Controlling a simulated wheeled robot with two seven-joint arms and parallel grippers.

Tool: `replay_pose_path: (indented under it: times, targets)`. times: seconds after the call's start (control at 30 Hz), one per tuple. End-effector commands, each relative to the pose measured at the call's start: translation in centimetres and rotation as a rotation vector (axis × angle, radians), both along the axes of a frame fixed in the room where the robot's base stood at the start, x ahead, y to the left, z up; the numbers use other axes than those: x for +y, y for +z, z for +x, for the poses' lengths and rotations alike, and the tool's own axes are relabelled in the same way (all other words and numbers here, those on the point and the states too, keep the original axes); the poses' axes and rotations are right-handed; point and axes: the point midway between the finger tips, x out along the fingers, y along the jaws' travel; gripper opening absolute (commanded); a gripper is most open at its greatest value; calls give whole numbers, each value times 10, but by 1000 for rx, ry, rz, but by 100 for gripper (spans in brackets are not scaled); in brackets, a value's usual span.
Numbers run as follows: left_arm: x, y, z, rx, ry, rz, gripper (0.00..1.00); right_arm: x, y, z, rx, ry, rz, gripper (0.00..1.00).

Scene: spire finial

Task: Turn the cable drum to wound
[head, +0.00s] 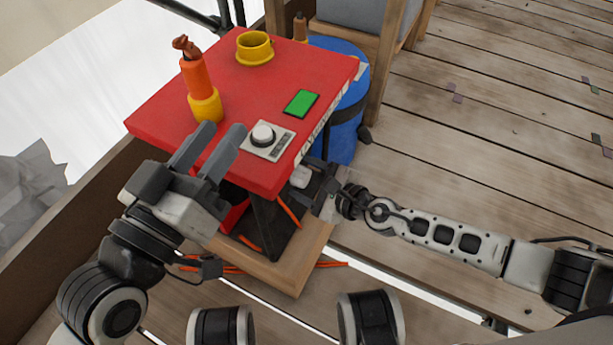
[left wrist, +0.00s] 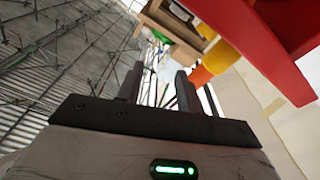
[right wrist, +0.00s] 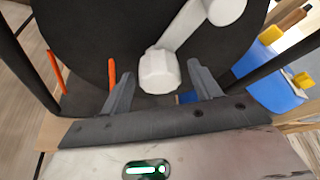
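The cable drum is the dark round disc (right wrist: 150,40) under the red table, with orange cable on it; in the head view it is mostly hidden. Its pale crank ends in a faceted white knob (right wrist: 158,72), which also shows in the head view (head: 300,177). My right gripper (right wrist: 160,88) is open, its fingers on either side of the knob with visible gaps. My left gripper (head: 207,150) is open and empty, raised at the near left edge of the red tabletop. It also shows open in the left wrist view (left wrist: 160,80).
The red table (head: 160,118) carries an orange and yellow post (head: 197,80), a yellow ring (head: 254,47), a green panel (head: 301,103) and a control plate with a white knob (head: 263,134). A blue barrel (head: 343,140) stands behind. Plank floor at right is mostly open.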

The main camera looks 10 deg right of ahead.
Motion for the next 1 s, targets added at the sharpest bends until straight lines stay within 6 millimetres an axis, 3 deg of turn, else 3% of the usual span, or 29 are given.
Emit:
replay_pose_path:
  times: [0.53,1.0]
  targets:
    - [-1,2,0,14,-4,-9,36,-7,4,-8,2,-1,1,62]
    - [-1,-18,-7,115,-6,-29,36,-75,33,-82,3,1,-3,62]
